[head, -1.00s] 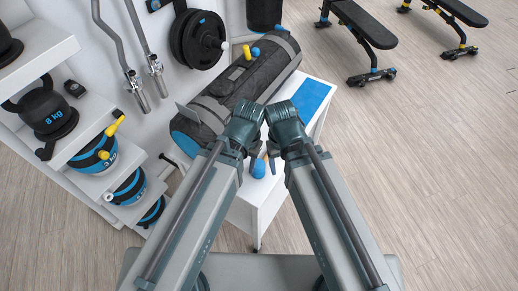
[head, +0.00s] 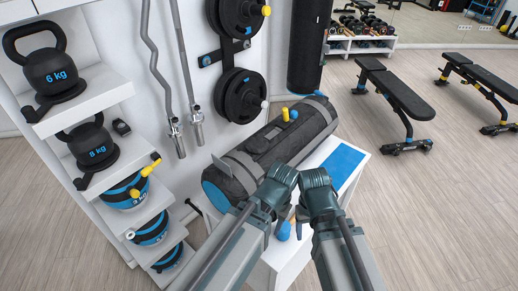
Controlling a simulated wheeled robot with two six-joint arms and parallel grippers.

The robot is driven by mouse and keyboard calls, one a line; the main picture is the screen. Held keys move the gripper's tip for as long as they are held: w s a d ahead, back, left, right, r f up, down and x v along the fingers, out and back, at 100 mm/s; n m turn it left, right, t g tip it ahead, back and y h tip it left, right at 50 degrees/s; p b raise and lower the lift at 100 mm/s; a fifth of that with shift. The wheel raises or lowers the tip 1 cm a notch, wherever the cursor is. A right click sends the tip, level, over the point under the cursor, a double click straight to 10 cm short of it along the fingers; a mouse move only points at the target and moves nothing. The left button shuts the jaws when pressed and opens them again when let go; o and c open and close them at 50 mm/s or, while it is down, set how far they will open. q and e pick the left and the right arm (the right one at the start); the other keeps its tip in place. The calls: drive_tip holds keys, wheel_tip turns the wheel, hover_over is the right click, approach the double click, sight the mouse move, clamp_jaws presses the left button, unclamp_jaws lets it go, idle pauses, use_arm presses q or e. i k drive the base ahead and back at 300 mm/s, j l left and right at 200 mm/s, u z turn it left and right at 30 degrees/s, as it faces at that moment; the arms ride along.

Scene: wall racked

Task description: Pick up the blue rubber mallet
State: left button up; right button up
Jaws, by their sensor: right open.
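A blue rounded piece (head: 284,231) with an orange-brown part above it, which looks like the mallet, shows on the white bench below my wrists. My arms hide part of it. My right gripper (head: 302,218) points down just right of it and is open; I see nothing held in it. My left gripper (head: 279,218) is beside it, mostly hidden by my own wrist, and its jaws do not show clearly. I cannot tell whether either gripper touches the blue piece.
A black-grey duffel bag (head: 262,151) lies on the white bench (head: 281,267), with small yellow and blue items on top. A blue mat (head: 342,164) lies at its right. Workout benches (head: 396,92) stand at right; the floor between is clear.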

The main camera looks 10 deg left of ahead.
sight(284, 235)
drive_tip(key=l+u, duration=0.4)
drive_tip(key=l, duration=0.25)
drive_tip(key=l+u, duration=0.45)
drive_tip(key=l, duration=0.15)
drive_tip(key=k+l+u, duration=0.2)
drive_tip(key=l+u, duration=0.2)
drive_tip(key=l, duration=0.2)
